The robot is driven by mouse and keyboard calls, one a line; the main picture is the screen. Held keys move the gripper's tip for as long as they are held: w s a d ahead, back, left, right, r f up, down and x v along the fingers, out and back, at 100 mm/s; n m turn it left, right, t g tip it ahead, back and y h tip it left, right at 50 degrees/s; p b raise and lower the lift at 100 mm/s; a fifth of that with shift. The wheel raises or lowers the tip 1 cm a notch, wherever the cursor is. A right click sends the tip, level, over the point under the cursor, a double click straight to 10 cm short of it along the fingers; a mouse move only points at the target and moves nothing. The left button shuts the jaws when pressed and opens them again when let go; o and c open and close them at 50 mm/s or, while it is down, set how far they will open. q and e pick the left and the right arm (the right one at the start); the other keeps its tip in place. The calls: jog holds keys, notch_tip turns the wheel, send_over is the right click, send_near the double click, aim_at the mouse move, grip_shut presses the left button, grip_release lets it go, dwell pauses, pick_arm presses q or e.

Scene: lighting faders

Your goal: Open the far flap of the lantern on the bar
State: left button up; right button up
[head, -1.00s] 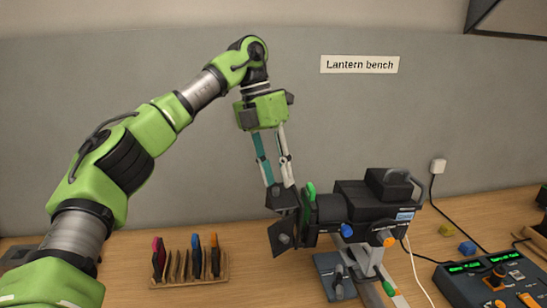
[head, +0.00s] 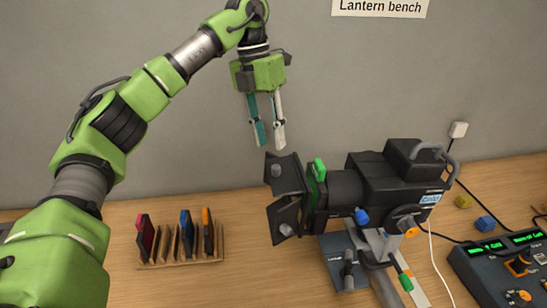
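The black lantern (head: 385,180) is mounted on a bar (head: 385,267) above the bench, its front facing left. Its far flap (head: 284,172) stands angled outward at the upper left of the front. The near flap (head: 285,219) also juts to the left, below it in the picture. My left gripper (head: 269,144) points down just above the far flap's upper edge, with a gap visible between its two fingers. Nothing shows between the fingers. The fingertips look apart from the flap, though depth is hard to judge. My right gripper is not in view.
A wooden rack (head: 182,263) with several coloured-tab filters stands left of the lantern. A green tab (head: 320,169) sticks up behind the flaps. A fader console (head: 505,265) is at right, with cables near the lantern. The wall rises behind the bench.

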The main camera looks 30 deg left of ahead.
aim_at(273, 155)
pick_arm(q)
jog(key=f, duration=0.2)
jog(key=d+f+p, duration=0.1)
jog(key=f, duration=0.2)
jog(key=shift+s+f, duration=0.1)
jog(key=shift+f, duration=0.2)
grip_shut()
